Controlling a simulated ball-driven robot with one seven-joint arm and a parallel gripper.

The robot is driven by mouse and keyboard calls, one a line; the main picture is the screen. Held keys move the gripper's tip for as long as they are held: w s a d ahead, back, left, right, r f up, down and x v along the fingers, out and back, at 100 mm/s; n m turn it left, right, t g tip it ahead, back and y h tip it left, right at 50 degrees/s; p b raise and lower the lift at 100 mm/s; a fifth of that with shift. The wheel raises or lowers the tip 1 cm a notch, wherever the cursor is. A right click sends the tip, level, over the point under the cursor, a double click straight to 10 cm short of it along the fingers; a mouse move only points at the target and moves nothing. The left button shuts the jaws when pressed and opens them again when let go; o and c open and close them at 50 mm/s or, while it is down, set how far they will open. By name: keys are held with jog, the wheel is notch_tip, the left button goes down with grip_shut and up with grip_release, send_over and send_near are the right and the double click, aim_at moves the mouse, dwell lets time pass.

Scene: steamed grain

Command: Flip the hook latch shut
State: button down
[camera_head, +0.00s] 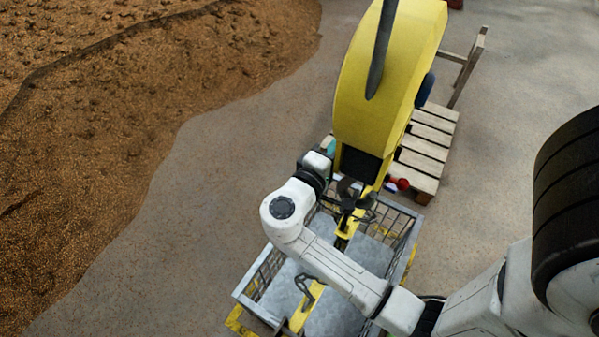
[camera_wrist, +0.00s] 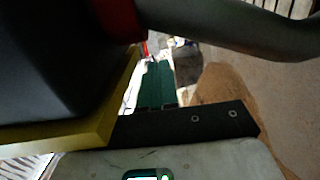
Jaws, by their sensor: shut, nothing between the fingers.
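A large yellow housing (camera_head: 385,85) stands over a wire-sided cart (camera_head: 400,225). My gripper (camera_head: 350,204) is shut and empty, close under the dark lower end of the housing and above the cart. A dark bent piece (camera_head: 304,287) sits on the cart's yellow bar, left of my arm; I cannot tell whether it is the hook latch. The wrist view shows a dark block (camera_wrist: 55,65) with a yellow edge (camera_wrist: 75,138) close by, and a thick dark rod (camera_wrist: 235,32) across the top. No hook latch can be made out for certain, nor any contact with it.
A wooden pallet (camera_head: 425,140) stands behind the cart, with a small red thing (camera_head: 403,184) at its near edge. A brown grain heap (camera_head: 90,130) fills the left. Grey floor (camera_head: 225,170) between heap and cart is clear. A dark tyre-like shape (camera_head: 570,200) fills the right edge.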

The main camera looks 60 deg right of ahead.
jog(key=w+a+b, duration=0.1)
jog(key=w+a, duration=0.2)
jog(key=a, duration=0.8)
jog(key=shift+w+a+b, duration=0.25)
jog(key=shift+w+b, duration=0.05)
jog(key=shift+b, duration=0.05)
jog(key=s+d+f+t+y+p, duration=0.1)
jog(key=s+f+y, duration=0.2)
jog(key=f+y, duration=0.25)
jog(key=s+d+f+y, duration=0.1)
jog(key=s+f+y, duration=0.25)
jog(key=f, duration=0.25)
jog(key=s+a+f+n+t+y+p, duration=0.1)
jog(key=s+a+f+t+y, duration=0.1)
jog(key=a+y, duration=0.6)
jog(key=shift+s+a+f+y, duration=0.25)
jog(key=shift+a+f+y, duration=0.05)
jog(key=shift+a+f, duration=0.5)
